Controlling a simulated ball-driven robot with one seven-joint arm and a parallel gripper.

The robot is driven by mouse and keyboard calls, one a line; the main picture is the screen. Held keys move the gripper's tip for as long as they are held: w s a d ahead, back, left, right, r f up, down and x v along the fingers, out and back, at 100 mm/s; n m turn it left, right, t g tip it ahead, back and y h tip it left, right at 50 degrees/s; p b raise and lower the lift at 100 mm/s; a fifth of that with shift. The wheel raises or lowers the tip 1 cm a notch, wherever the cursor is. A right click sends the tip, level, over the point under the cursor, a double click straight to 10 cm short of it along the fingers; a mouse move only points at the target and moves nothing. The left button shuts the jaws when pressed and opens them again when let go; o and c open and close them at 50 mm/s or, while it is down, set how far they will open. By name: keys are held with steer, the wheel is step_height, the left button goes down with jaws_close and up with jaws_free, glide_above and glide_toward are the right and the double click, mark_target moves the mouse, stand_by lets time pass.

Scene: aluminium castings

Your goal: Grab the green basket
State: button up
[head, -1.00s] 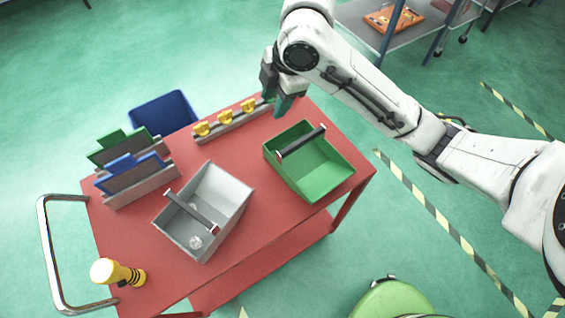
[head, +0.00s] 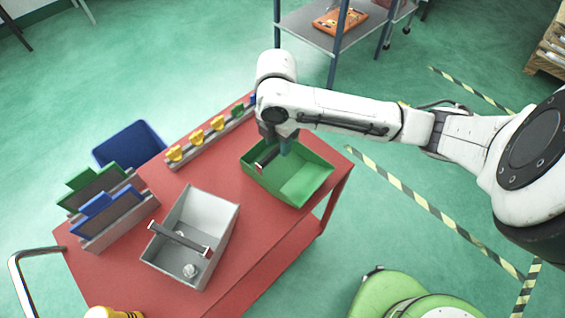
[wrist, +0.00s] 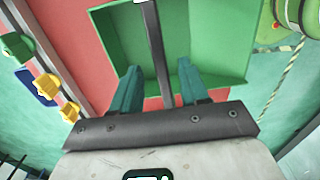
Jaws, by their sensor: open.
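The green basket (head: 310,183) is an open tray with a dark bar handle across it, standing on the red cart's top near its right end. My gripper (head: 277,146) is over the basket's left part and hides some of the handle. In the wrist view the open gripper (wrist: 157,82) has one teal finger on each side of the handle (wrist: 156,45), with the green basket (wrist: 215,40) around and beyond them. I cannot tell whether the fingers touch the handle.
A grey basket (head: 213,215) with small clear items inside stands left of the green one on the red cart (head: 262,235). A rail with yellow knobs (head: 196,138) runs along the back edge. Blue and green panels (head: 92,177) stand at the left.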

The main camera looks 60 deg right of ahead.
mark_target(278, 147)
steer(key=shift+s+a+f, duration=0.1)
steer(key=shift+f, duration=1.6)
jaws_close()
steer(key=shift+r, duration=0.1)
